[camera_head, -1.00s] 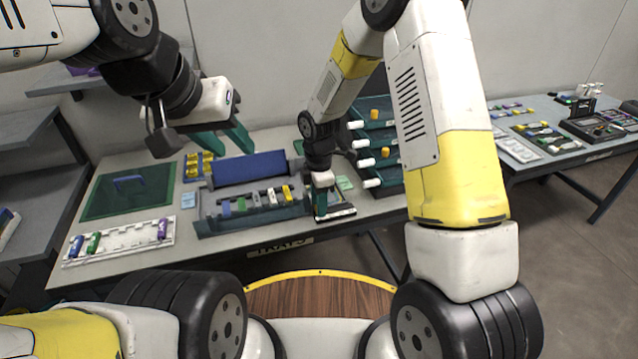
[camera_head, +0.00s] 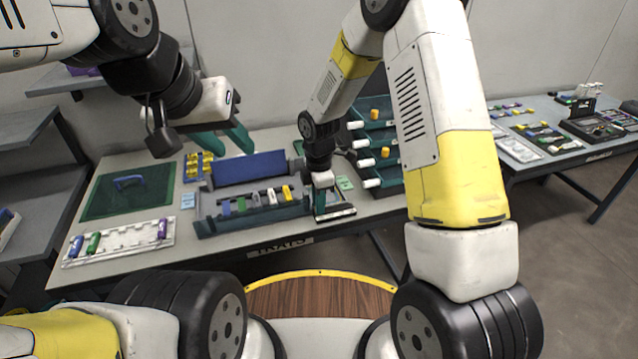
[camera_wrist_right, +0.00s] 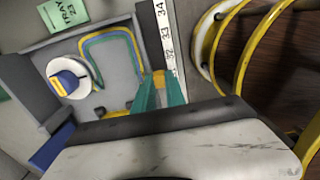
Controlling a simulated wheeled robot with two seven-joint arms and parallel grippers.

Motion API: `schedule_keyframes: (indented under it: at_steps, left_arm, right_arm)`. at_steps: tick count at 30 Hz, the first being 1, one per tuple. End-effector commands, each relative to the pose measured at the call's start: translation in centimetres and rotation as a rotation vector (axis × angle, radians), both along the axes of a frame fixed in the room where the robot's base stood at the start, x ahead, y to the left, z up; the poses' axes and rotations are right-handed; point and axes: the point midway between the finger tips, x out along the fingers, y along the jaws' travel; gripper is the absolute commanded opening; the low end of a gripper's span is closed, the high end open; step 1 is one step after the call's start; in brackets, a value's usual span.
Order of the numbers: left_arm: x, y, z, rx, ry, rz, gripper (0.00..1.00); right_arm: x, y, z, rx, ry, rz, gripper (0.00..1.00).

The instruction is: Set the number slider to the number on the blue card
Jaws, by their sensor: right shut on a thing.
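The number slider is a strip with a printed scale (camera_wrist_right: 166,40) along the edge of a grey tray-like device (camera_wrist_right: 112,20); 34, 33 and 32 are readable in the right wrist view. My right gripper (camera_wrist_right: 158,80) is shut at the scale, on the slider's small knob, which its fingers mostly hide. In the head view this gripper (camera_head: 320,213) reaches down at the device by the table's front edge. A pale blue card (camera_head: 188,201) lies left of the blue rack; its number is too small to read. My left gripper (camera_head: 222,150) is open and empty above the table.
A green card reading TRAY 23 (camera_wrist_right: 66,12) lies beside the device. Teal shelves (camera_head: 376,148) stand close on the right. A white holder (camera_head: 120,243) lies at front left.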

Motion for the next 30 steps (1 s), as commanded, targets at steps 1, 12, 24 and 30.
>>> schedule_keyframes:
  at_steps: [1, 12, 24, 30]
  left_arm:
    - [0.0, 0.0, 0.0, 0.000, 0.000, 0.000, 0.36]
    - [0.0, 0.0, 0.0, 0.000, 0.000, 0.000, 0.36]
    - [0.0, 0.0, 0.0, 0.000, 0.000, 0.000, 0.36]
    - [0.0, 0.0, 0.0, 0.000, 0.000, 0.000, 0.36]
  right_arm:
    - [0.1, 0.0, 0.1, 0.001, -0.002, 0.000, 0.00]
    - [0.1, 0.0, 0.1, 0.001, -0.003, 0.000, 0.00]
    - [0.1, 0.0, 0.1, 0.001, -0.004, 0.000, 0.00]
    - [0.6, -1.5, 0.1, 0.002, -0.003, -0.005, 0.00]
